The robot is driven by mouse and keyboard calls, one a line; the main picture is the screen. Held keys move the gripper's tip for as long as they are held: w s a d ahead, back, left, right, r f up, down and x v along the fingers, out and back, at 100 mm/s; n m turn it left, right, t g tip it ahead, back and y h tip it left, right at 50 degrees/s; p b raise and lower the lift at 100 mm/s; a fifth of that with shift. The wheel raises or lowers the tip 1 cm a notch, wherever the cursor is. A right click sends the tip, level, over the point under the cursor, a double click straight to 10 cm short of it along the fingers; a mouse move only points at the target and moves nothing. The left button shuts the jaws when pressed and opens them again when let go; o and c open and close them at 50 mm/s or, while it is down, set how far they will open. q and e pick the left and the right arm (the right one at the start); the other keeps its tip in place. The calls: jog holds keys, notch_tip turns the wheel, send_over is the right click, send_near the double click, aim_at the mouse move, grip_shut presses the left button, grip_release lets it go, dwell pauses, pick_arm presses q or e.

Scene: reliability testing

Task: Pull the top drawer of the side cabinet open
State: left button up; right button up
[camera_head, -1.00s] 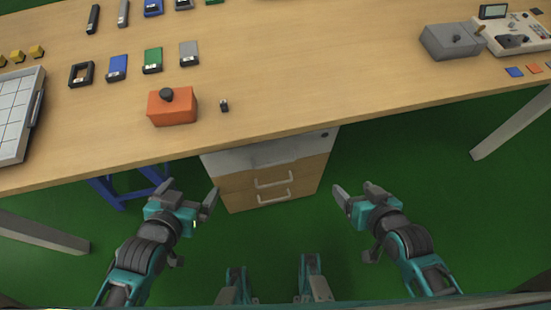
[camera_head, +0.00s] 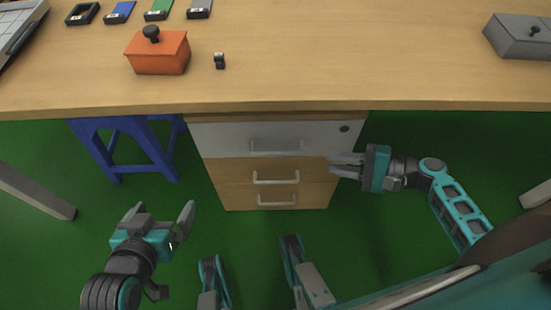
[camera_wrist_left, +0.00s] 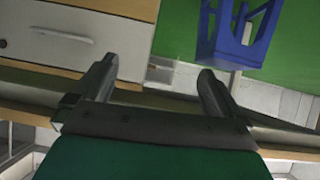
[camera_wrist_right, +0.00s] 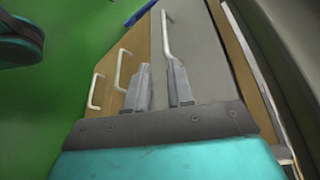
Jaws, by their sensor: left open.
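The side cabinet (camera_head: 222,172) stands under the table, with a grey top drawer (camera_head: 220,138) above two wooden drawers. The top drawer looks shut, with a pale bar handle (camera_head: 275,147) and a dark round lock at its right. My right gripper (camera_head: 330,164) points left at the cabinet's right front, just right of the handle. In the right wrist view, a narrow gap shows between its fingers (camera_wrist_right: 158,82), and the top handle (camera_wrist_right: 167,35) lies just beyond the tips. No grip on it shows. My left gripper (camera_head: 162,212) is open and empty, left of the cabinet.
The wooden tabletop (camera_head: 300,85) overhangs the cabinet. It carries an orange box (camera_head: 158,53), a small dark item (camera_head: 219,61) and a grey box (camera_head: 518,37). A blue stool (camera_head: 125,130) stands left of the cabinet. The green floor in front is clear.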

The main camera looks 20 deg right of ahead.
aim_at(291, 154)
jog(key=x, duration=0.4)
jog(key=b+x, duration=0.1)
jog(key=x, duration=0.3)
jog(key=b+x, duration=0.1)
jog(key=x, duration=0.4)
jog(key=shift+w+r, duration=0.15)
jog(key=shift+r, duration=0.25)
grip_shut()
